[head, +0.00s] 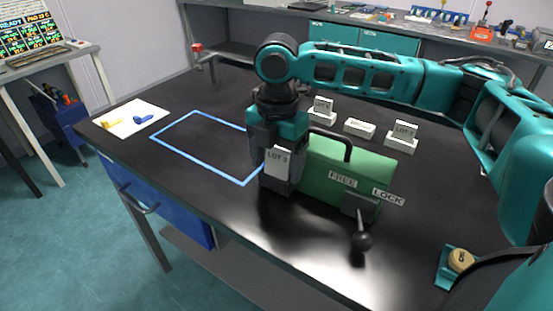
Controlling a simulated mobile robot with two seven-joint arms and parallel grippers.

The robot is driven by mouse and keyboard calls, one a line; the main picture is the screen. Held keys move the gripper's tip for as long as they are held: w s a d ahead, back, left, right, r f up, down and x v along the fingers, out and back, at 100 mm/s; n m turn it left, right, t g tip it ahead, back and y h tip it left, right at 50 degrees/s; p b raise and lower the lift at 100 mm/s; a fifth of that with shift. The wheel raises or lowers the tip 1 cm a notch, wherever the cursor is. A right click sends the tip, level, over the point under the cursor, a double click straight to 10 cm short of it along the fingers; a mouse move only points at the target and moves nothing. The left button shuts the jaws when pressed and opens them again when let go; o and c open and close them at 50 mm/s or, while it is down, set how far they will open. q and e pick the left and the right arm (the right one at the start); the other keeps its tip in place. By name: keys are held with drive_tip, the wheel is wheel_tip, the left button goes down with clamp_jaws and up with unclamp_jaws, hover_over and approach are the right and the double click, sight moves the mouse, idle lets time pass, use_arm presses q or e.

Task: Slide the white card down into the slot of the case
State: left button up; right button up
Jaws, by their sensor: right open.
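The white card (278,161), marked LOT 3, stands upright at the left end of the green case (322,182). My right gripper (279,186) points down around the card, its jaws open. Its dark fingers hide part of the card and that end of the case, so I cannot tell whether the card's lower edge is in the slot. The case has a dark handle on top and a black ball-knob lever (361,238) on its front. FREE and LOCK labels sit above the lever. My left gripper is not in view.
Two upright cards (323,104) (404,131) stand in white holders behind the case, with an empty-looking holder (359,128) between them. A blue outline (197,178) marks clear table to the left. A white sheet (130,118) lies beyond it. A teal-held round piece (461,260) is front right.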

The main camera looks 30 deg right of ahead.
sight(277, 163)
wheel_tip(277, 163, up, 12)
drive_tip(key=p, duration=0.2)
drive_tip(key=shift+r, duration=0.15)
drive_tip(key=shift+d, duration=0.1)
idle(0.4)
